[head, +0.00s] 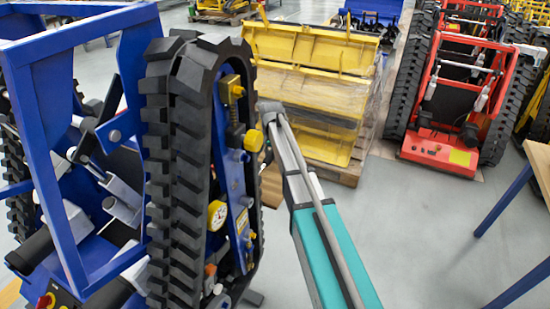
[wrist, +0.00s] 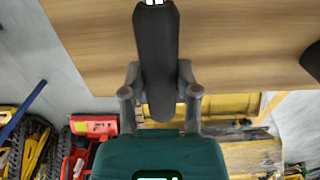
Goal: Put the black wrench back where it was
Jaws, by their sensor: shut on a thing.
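In the wrist view my gripper (wrist: 159,88) has its two grey fingers closed on either side of a long black piece, which I take to be the black wrench (wrist: 156,45). The wrench points away from the palm, with a small bright metal end at the top edge of the picture. It shows against a wooden surface (wrist: 235,40); I cannot tell whether it touches it. In the head view my teal arm reaches up behind the black track of the blue carrier (head: 175,170). The gripper and wrench are hidden there.
The blue carrier's track stands close to the left of my arm. A strapped yellow stack (head: 310,80) on a pallet and a red tracked carrier (head: 440,145) stand beyond. A blue table leg (head: 505,200) is at right. A dark object (wrist: 312,60) shows at the wrist view's right edge.

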